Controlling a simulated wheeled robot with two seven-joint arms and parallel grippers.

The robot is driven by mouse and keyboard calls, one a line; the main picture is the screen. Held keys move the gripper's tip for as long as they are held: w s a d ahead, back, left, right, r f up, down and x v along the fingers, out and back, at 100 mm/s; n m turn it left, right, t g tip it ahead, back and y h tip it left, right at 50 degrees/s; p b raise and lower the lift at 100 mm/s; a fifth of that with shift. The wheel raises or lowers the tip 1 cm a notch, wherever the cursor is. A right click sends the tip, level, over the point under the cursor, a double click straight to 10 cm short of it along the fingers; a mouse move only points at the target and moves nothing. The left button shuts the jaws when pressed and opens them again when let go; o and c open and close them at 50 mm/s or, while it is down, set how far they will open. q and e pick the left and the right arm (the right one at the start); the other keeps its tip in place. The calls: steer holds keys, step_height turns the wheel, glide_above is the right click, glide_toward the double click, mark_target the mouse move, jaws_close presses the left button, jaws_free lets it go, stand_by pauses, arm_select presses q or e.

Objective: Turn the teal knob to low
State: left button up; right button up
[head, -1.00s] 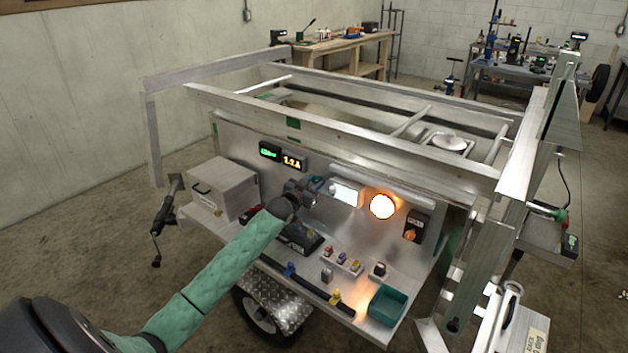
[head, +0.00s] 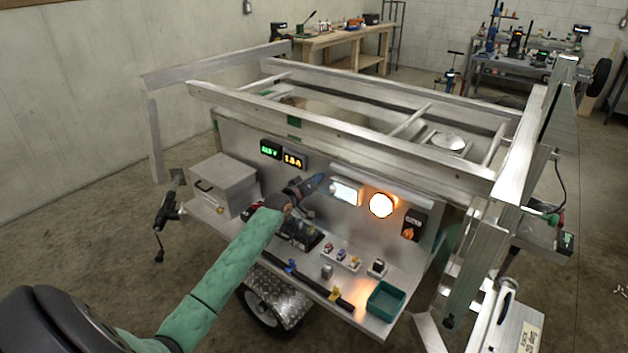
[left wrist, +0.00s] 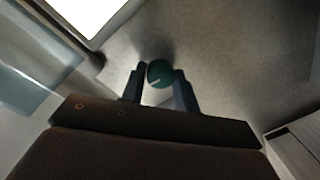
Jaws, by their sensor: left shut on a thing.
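The teal knob (left wrist: 160,73) is round with a short pale mark and shows between the two fingers in the left wrist view. My left gripper (left wrist: 158,88) is shut on it, one finger on each side. In the head view my left gripper (head: 319,183) is at the upright metal panel (head: 347,218), left of a lit white rectangle (head: 346,191). The knob is hidden there by the gripper. No low marking can be read. My right gripper is not in view.
A glowing round lamp (head: 381,205) and a black switch box (head: 412,225) are to the right on the panel. Two small displays (head: 283,155) are above left. The shelf below holds a teal bin (head: 385,301), small parts and a grey box (head: 222,186). Frame rails (head: 340,133) run above.

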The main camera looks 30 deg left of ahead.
arm_select(q)
steer(key=shift+f+n, duration=0.15)
steer(key=shift+n, duration=0.35)
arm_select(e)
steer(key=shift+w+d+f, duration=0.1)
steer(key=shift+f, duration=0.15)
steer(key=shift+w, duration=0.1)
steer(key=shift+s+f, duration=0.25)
arm_select(q)
steer(key=o, duration=1)
steer(key=shift+c, duration=0.2)
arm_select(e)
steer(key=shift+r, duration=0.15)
